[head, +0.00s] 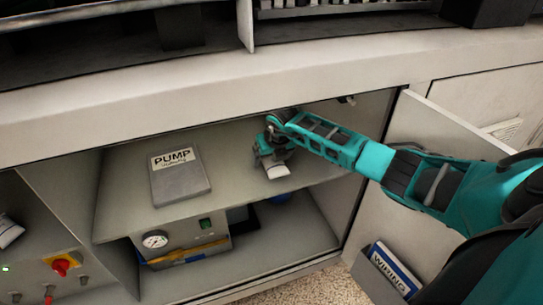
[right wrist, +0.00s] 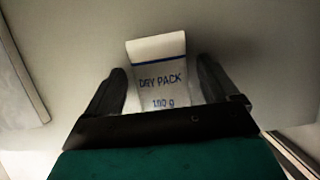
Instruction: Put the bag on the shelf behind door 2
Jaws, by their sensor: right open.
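The bag, white with blue "DRY PACK" print (right wrist: 162,82), lies between the two open fingers of my right gripper (right wrist: 170,92). In the head view the bag's white end (head: 278,171) shows just below my right gripper (head: 270,160). The gripper is inside the open cabinet, over the right part of the shelf (head: 235,180). The bag appears to rest on this shelf; its lower part is hidden by the gripper in the wrist view. The open door (head: 440,130) stands at the right; I see no number on it. My left gripper is not in view.
A grey "PUMP" binder (head: 180,176) lies on the shelf's left part. Below stands a box with a gauge (head: 155,240). A "WIRING" booklet (head: 394,268) sits in the door pocket. The cabinet's top edge (head: 200,95) runs above my arm. A red switch (head: 62,266) is at left.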

